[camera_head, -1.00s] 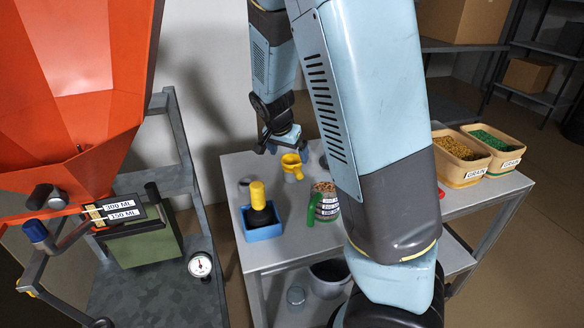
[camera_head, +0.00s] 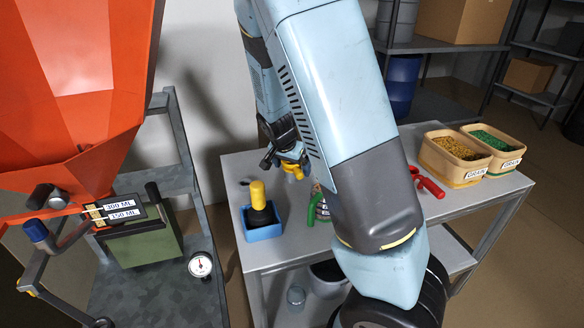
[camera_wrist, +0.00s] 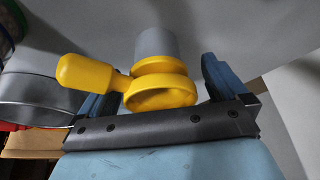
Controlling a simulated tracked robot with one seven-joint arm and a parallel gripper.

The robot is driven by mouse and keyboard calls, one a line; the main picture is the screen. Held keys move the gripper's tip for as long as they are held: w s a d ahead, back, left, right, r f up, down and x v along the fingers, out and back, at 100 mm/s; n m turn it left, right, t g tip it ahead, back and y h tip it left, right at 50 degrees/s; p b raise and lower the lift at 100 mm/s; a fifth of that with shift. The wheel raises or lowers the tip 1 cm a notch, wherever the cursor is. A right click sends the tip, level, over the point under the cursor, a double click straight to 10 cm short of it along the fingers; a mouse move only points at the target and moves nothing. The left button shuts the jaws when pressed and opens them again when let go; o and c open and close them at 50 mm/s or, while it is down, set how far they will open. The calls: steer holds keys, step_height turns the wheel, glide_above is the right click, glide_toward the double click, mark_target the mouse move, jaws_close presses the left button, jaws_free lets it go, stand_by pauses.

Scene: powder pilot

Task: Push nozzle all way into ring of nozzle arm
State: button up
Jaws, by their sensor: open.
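In the wrist view a yellow ring (camera_wrist: 163,92) with a yellow knobbed handle (camera_wrist: 88,73) lies between the fingers of my gripper (camera_wrist: 165,80). A yellow collar (camera_wrist: 158,65) and a grey cylinder (camera_wrist: 155,42) sit directly beyond the ring. The collar looks close against the ring; I cannot tell how deeply the nozzle is seated. My gripper is open, one finger on each side; the handle partly hides the left finger. Finger contact is unclear. In the head view my gripper (camera_head: 284,158) is low over the table's back, mostly covering the yellow piece (camera_head: 293,171).
A dark bottle with a yellow top (camera_head: 258,195) stands in a blue tray (camera_head: 263,233) at the table's front left. A green-handled jug (camera_head: 318,207) is partly behind my arm. Red-handled tool (camera_head: 430,184) and grain bins (camera_head: 455,168) are right. An orange hopper (camera_head: 70,90) stands left.

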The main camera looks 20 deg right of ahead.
steer(key=shift+c, duration=0.4)
steer(key=c, duration=1)
steer(key=shift+r, duration=0.15)
